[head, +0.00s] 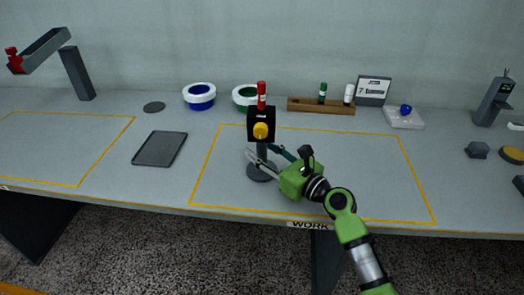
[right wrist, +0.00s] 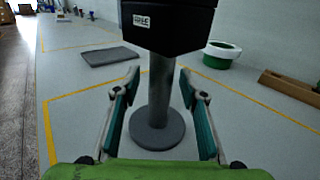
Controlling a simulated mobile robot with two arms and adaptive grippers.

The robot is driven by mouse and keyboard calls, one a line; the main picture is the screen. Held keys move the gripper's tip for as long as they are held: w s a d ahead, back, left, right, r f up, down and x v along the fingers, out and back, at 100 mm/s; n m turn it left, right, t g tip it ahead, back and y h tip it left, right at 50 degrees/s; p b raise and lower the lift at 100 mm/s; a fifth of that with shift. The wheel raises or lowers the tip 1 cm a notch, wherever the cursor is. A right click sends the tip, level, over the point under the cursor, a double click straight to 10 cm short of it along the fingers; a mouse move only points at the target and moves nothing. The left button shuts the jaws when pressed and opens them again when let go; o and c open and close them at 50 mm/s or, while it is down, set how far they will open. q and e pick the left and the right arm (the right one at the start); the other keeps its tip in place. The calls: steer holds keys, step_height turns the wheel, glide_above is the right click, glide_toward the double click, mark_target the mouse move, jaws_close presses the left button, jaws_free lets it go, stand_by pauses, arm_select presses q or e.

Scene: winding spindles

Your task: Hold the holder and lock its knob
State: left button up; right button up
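My right gripper (head: 262,157) is open at the post below the block. In the right wrist view the post (right wrist: 160,90) rises between the two spread fingers (right wrist: 160,112), with gaps on both sides. The block (right wrist: 168,22) shows a label reading "FREE"; the knob is out of that view. My left gripper is not in view.
A flat dark tray (head: 160,149) lies to the left. Blue (head: 200,97) and green (head: 245,97) ringed rolls stand behind, near a wooden rack (head: 320,106) with green and white spindles. A sign (head: 373,91) reads 7. The table's right outlined area is mostly clear.

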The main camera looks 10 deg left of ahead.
steer(key=v, duration=0.8)
steer(key=shift+f, duration=0.1)
stand_by(0.4)
